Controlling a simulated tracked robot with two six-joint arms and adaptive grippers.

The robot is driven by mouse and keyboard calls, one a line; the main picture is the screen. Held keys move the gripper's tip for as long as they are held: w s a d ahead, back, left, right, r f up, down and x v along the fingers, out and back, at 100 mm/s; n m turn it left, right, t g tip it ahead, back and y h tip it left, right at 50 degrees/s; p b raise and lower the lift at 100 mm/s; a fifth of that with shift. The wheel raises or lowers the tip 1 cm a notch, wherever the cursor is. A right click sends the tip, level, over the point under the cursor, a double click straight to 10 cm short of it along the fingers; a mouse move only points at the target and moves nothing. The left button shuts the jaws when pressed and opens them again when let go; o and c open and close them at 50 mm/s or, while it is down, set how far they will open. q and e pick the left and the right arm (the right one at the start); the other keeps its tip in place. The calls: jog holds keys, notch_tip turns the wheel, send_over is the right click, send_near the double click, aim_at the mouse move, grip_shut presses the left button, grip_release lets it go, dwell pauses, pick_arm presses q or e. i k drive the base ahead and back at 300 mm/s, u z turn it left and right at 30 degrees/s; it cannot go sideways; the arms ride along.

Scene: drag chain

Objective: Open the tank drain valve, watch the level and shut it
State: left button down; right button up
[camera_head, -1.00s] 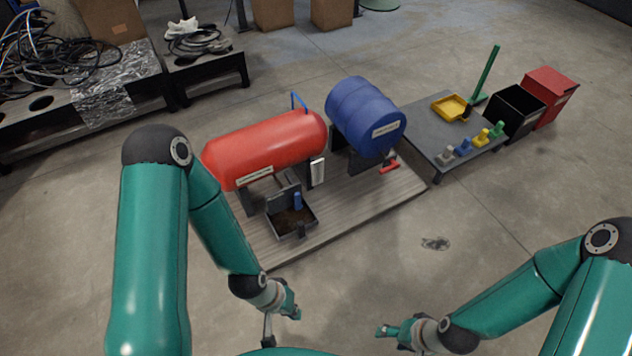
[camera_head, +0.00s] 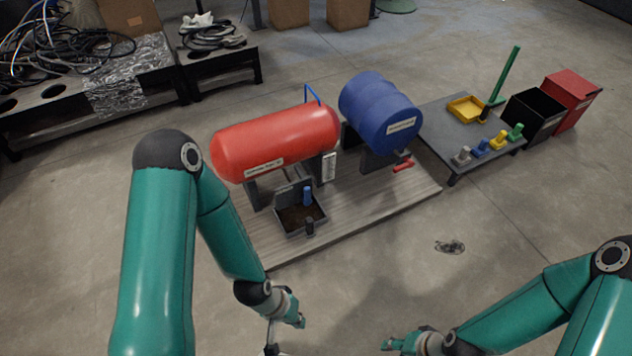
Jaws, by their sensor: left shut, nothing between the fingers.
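The red tank (camera_head: 280,143) lies on its side on a low pallet, with a blue bent handle (camera_head: 313,94) on top. A white level gauge (camera_head: 328,168) stands at its front right. Below it, a blue lever or tap (camera_head: 307,195) shows at an open dark box (camera_head: 300,217); I cannot tell whether it is the drain valve or how it is set. My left gripper (camera_head: 296,316) is shut and empty, in front of the pallet and apart from the tank. My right gripper (camera_head: 390,343) is low in the picture, apart from everything; its fingers are too small to read.
A blue drum (camera_head: 380,112) with a red handle (camera_head: 403,165) sits right of the tank on the pallet (camera_head: 375,213). A grey table (camera_head: 440,127) with small coloured parts, a black bin (camera_head: 533,117) and a red bin (camera_head: 573,98) stand farther right.

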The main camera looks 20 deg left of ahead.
aim_at(307, 200)
jog(key=k, duration=0.6)
jog(key=z, duration=0.15)
jog(key=i, duration=1.55)
jog(key=u, duration=0.8)
jog(key=i, duration=0.35)
jog(key=u, duration=0.2)
